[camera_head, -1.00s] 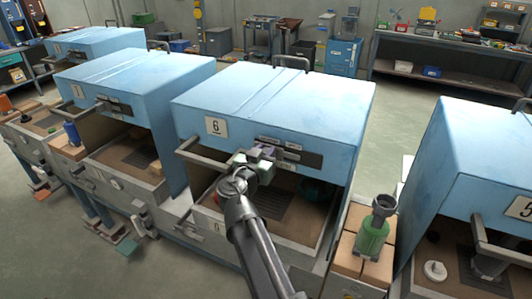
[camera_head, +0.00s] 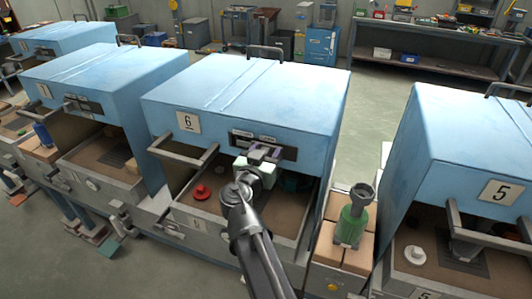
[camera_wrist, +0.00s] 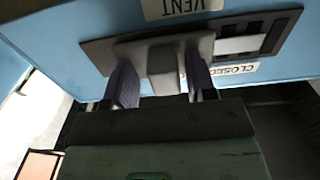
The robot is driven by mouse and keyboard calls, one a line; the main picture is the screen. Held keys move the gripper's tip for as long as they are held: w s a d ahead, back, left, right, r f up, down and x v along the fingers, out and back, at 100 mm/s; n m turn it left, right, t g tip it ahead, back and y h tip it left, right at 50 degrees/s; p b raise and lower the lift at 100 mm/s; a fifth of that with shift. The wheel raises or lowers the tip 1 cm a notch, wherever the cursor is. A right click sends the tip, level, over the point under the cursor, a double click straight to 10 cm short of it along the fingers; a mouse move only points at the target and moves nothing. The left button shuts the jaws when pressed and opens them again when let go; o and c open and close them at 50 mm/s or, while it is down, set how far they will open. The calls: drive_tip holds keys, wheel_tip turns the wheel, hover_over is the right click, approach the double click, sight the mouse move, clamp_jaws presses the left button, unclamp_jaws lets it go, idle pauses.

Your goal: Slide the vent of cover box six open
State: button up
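Cover box six (camera_head: 245,90) is the blue box with a "6" plate in the middle of the head view. Its dark vent panel (camera_head: 287,153) is on the front face and also shows in the wrist view (camera_wrist: 268,38). My gripper (camera_head: 262,158) is at the panel. In the wrist view my gripper's purple fingers (camera_wrist: 161,85) stand spread on either side of the handle's stem; the right one looks close against it, with a narrow gap at the left. A "CLOSED" label is upside down beside the handle.
A front bar handle (camera_head: 182,152) sits left of my arm. A red knob (camera_head: 202,192) lies inside box six. A green bottle (camera_head: 352,222) stands on blocks to the right, before cover box five (camera_head: 470,150). More blue boxes stand at the left.

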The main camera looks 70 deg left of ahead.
drive_tip(key=shift+s+d, duration=0.1)
drive_tip(key=v, duration=1)
drive_tip(key=shift+s+d, duration=0.15)
drive_tip(key=shift+d, duration=0.1)
